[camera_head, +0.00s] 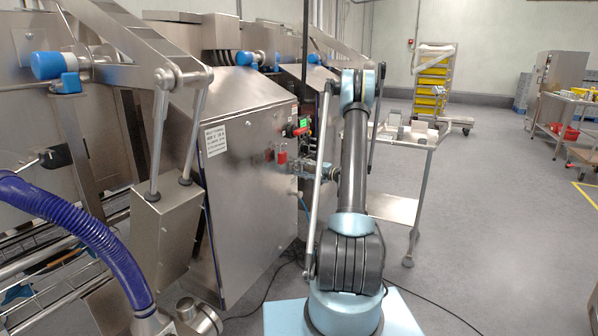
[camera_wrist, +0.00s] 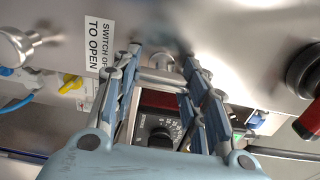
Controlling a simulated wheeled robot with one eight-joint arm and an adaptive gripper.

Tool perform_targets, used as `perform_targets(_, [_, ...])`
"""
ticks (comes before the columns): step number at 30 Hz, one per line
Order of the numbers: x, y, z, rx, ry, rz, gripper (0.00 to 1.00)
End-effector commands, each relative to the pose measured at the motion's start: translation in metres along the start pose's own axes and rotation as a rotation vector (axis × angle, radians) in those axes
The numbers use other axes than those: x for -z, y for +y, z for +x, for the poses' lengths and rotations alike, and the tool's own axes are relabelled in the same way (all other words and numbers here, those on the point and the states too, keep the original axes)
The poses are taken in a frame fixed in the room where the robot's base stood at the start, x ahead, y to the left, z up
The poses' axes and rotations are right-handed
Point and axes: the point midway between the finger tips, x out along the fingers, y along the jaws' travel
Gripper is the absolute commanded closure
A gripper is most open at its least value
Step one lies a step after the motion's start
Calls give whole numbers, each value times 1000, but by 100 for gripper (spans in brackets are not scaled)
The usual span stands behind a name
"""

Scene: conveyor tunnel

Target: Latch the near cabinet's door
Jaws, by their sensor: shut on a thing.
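The near cabinet (camera_head: 250,200) is a tall brushed-steel box at centre left, with a white printed label on its front. The front looks closed in the head view, but I cannot tell whether it is latched. My gripper shows in the wrist view (camera_wrist: 163,80), its blue-grey fingers on both sides of a small steel piece, likely a latch knob or handle (camera_wrist: 162,63), close against a steel panel. The fingers are shut on it and partly hide it. The panel carries a "SWITCH OFF TO OPEN" label (camera_wrist: 99,45).
A black knob with a red handle (camera_wrist: 308,75) is at the right of the wrist view, a yellow switch (camera_wrist: 70,83) at left. Red parts (camera_head: 281,153) and a green display (camera_head: 304,122) are on the cabinet.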

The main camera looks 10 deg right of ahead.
Motion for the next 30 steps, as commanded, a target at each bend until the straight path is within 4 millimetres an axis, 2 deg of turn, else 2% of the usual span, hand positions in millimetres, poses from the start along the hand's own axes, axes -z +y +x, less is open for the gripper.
perform_targets(12, [0, 2, 0, -4, 0, 5, 83])
perform_targets(13, [0, 2, 0, -4, 0, 5, 55])
perform_targets(15, [0, 2, 0, -4, 0, 5, 39])
perform_targets(26, [-1, 0, 0, -1, -2, 5, 38])
perform_targets(30, [0, 0, -10, -1, -1, 5, 38])
